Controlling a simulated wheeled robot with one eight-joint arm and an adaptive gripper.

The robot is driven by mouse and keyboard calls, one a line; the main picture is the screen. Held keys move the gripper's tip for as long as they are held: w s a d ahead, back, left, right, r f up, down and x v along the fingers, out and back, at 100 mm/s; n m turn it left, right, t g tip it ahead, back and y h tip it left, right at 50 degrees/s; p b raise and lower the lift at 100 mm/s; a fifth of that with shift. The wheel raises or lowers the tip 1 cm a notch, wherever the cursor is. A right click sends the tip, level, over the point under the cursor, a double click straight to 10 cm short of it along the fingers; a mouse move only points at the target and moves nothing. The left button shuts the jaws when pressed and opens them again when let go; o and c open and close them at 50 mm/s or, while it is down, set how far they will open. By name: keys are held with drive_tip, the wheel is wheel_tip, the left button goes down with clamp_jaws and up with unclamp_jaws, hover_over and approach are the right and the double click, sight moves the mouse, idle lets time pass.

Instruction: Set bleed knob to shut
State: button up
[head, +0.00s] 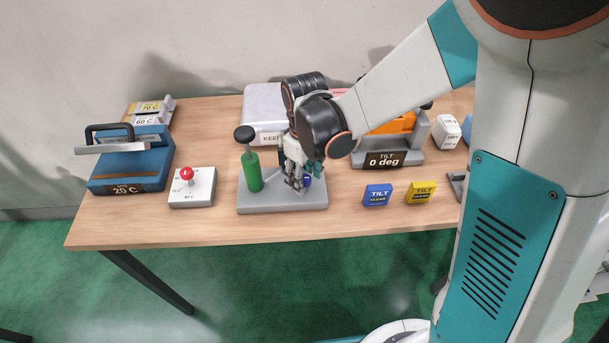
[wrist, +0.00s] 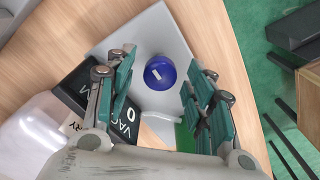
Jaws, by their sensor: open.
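The bleed knob (wrist: 160,72) is a round blue knob with a short white mark on its top. It sits on the grey base plate (head: 257,204) of a green hand pump (head: 251,172). In the head view the knob (head: 307,182) is partly hidden by my gripper (head: 297,181). My gripper is open and points down over the plate. In the wrist view its fingers (wrist: 160,80) stand on either side of the knob, with gaps visible. I cannot tell how far above the plate the fingertips are.
A black VAC 0 sign (wrist: 104,103) stands by the plate. The pump's black-topped handle (head: 244,134) rises left of my gripper. A red-knobbed box (head: 190,198) lies farther left; blue (head: 377,195) and yellow (head: 420,192) TILT blocks lie right.

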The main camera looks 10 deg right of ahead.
drive_tip(key=c, duration=1.1)
drive_tip(key=shift+o, duration=0.2)
drive_tip(key=shift+m, duration=0.3)
drive_tip(key=m+b, duration=0.1)
drive_tip(key=m, duration=0.7)
drive_tip(key=shift+b, duration=0.35)
drive_tip(key=m, duration=0.4)
drive_tip(key=shift+b, duration=0.3)
drive_tip(key=m, duration=0.5)
drive_tip(key=shift+m, duration=0.3)
